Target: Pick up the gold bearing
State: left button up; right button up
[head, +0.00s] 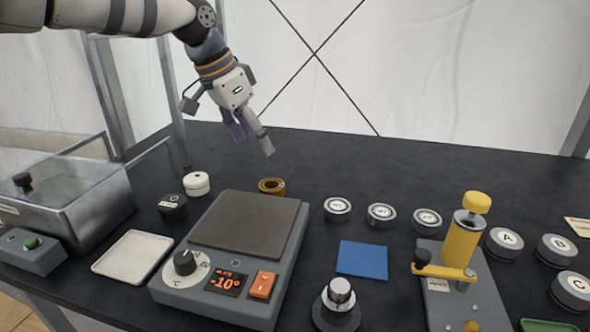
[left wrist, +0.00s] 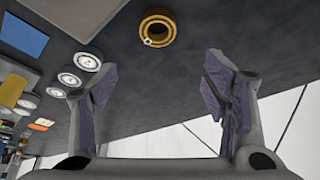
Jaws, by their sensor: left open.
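The gold bearing (head: 271,186) is a small brass-coloured ring lying on the dark table just behind the hot/cold plate. It also shows in the left wrist view (left wrist: 157,36), beyond the fingertips and roughly between them. My left gripper (head: 254,146) is above the table, higher than the bearing and slightly left of it in the head view. Its purple-padded fingers (left wrist: 160,75) are apart with nothing between them. The bearing is clear of the fingers. My right gripper is in neither view.
The grey plate device (head: 247,224), reading -10°, stands in front of the bearing. A white jar (head: 196,184) and a black jar (head: 172,207) are to its left. Several silver bearings (head: 381,214) and a yellow press (head: 462,240) are to the right. The table behind the bearing is clear.

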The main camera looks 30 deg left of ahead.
pick_arm(q)
send_near(269, 181)
jog(key=d+f, duration=0.2)
jog(key=shift+d+f+b, duration=0.15)
jog(key=shift+f+b, duration=0.15)
jog(key=shift+f, duration=0.1)
jog(key=shift+w+f, duration=0.25)
jog(key=shift+f, duration=0.05)
jog(key=x, duration=0.5)
jog(key=shift+s+f, duration=0.15)
jog(key=shift+s, duration=0.05)
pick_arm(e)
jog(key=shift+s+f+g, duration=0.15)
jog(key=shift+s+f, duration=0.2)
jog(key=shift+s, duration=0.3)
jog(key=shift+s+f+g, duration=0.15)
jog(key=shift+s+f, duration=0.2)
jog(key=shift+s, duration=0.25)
pick_arm(q)
jog(key=c, duration=1.4)
